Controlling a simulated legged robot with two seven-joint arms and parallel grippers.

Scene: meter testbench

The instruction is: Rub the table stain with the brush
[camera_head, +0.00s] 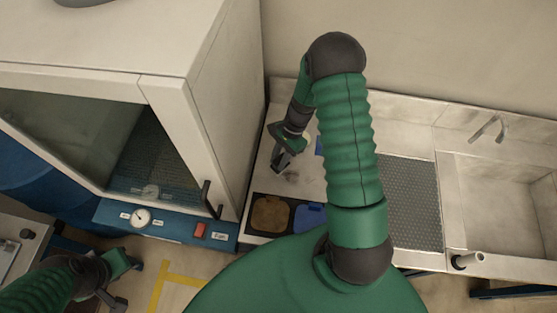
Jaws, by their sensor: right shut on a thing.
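A dark, smudgy stain (292,176) marks the pale worktop between the white cabinet and the sink unit. My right gripper (282,159) is just above the worktop at the stain's left edge, pointing down. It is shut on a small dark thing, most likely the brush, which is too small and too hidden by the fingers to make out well. I cannot tell whether it touches the surface. My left gripper (122,283) is low at the left, over the floor and far from the stain; its finger opening is unclear.
The white cabinet (190,95) with a glass front stands close left of the stain. A brown pad (270,214) and a blue one (309,217) lie in front of it. A grey perforated mat (408,200) and a sink (505,205) with a tap (490,128) are at the right.

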